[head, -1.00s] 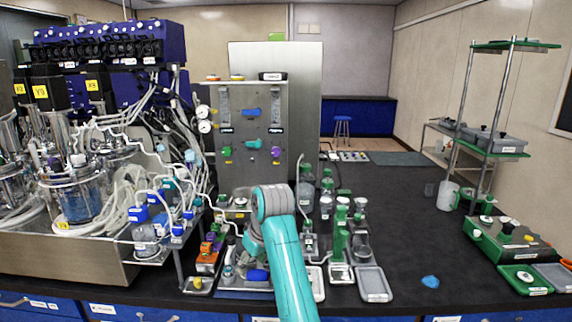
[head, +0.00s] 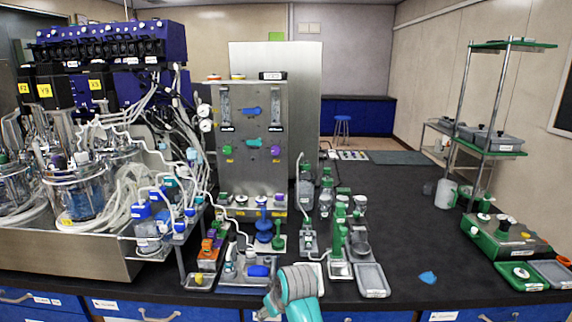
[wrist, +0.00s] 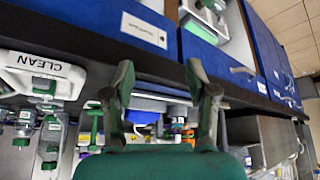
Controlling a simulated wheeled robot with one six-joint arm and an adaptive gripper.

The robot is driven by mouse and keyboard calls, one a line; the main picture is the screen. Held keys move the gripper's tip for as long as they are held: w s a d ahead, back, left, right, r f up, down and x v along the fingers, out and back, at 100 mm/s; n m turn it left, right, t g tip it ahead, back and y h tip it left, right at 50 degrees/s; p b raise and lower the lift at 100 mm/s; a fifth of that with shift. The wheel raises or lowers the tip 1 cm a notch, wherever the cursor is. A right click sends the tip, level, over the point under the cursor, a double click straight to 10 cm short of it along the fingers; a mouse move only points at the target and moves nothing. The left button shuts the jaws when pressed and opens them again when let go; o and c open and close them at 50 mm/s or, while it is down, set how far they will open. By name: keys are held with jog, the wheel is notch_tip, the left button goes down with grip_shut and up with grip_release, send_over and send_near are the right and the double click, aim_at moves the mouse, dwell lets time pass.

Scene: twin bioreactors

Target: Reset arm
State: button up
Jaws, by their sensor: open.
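My arm shows low in the head view, folded down at the front edge of the bench; the gripper's fingers are out of that frame. In the wrist view my gripper (wrist: 160,98) is open and empty, its two dark fingers apart with nothing between them. The picture there is turned, with the blue drawer fronts (wrist: 215,62) beyond the fingers and bench equipment below. A white piece marked CLEAN (wrist: 42,76) is at the left of the wrist view, apart from the fingers.
The twin bioreactors (head: 78,190) stand at the left. A steel panel (head: 250,150) with valves is at the middle back. Green-capped bottles and grey trays (head: 372,281) are on the dark bench (head: 420,220). A green-shelved rack (head: 490,150) is at the right. The bench's right-middle is mostly clear.

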jog(key=s+d+f+m+t, duration=0.1)
jog(key=s+d+f, duration=0.35)
jog(key=f, duration=0.25)
jog(key=s+d+f+m+t, duration=0.1)
jog(key=s+d+f, duration=0.3)
jog(key=s+f, duration=0.3)
jog(key=s+d+f+m+t+h, duration=0.1)
jog(key=s+d+f+t, duration=0.2)
jog(key=s, duration=0.5)
jog(key=s+d+f+m, duration=0.1)
jog(key=s+d+f, duration=0.25)
jog(key=s, duration=0.55)
jog(key=s+d+r+m+t+h, duration=0.1)
jog(key=s+d+r, duration=0.2)
jog(key=s, duration=0.5)
jog(key=s+d+r+m+t, duration=0.1)
jog(key=s+d+r, duration=0.15)
jog(key=s, duration=0.45)
jog(key=s+d+r+m+t+h, duration=0.1)
jog(key=s+d+r+t, duration=0.1)
jog(key=s+r, duration=1.1)
notch_tip(320, 180, up, 2)
jog(key=shift+r+t, duration=0.15)
jog(key=shift+t, duration=0.25)
